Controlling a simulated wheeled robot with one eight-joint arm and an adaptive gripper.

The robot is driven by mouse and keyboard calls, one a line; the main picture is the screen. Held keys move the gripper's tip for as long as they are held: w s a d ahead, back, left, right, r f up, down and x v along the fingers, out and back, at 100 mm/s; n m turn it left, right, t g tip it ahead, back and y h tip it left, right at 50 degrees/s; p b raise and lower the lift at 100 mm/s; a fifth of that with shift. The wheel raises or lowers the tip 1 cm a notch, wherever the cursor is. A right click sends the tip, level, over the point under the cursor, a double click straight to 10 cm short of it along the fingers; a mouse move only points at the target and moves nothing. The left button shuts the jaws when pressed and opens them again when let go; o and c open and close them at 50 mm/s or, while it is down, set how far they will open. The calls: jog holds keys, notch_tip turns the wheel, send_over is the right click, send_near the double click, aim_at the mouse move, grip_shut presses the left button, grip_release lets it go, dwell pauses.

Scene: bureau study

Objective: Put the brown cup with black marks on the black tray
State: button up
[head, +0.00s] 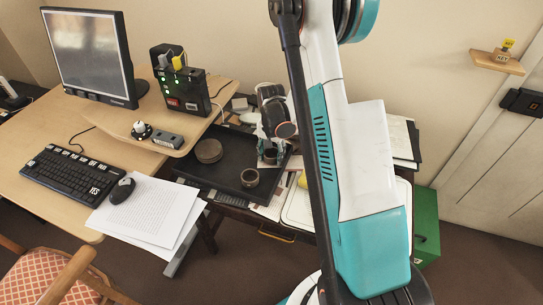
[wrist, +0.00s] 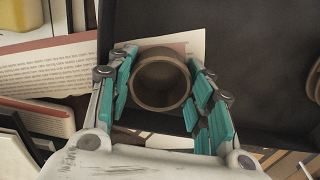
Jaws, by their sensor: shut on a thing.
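My gripper (wrist: 162,88) is shut on a brown cup (wrist: 143,85), with a teal-padded finger on each side of it. I look into its round open mouth from above. In the head view my gripper (head: 270,149) and the held cup (head: 270,157) are at the right side of the black tray (head: 224,177). In the wrist view the cup is at the edge of the black tray (wrist: 255,50), with a pale paper behind it. I cannot tell its height above the surface. Black marks on it are not clear.
A second dark brown cup (head: 250,178) and a round brown lidded thing (head: 209,150) stand on the tray. Books and papers (wrist: 45,70) lie beside the tray. The desk (head: 60,140) with monitor (head: 88,55) and keyboard (head: 72,178) is at the left.

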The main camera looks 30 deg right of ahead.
jog(key=o, duration=0.8)
notch_tip(320, 180, up, 12)
jog(key=p, duration=0.4)
jog(key=shift+r+p, duration=0.1)
jog(key=shift+p, duration=0.2)
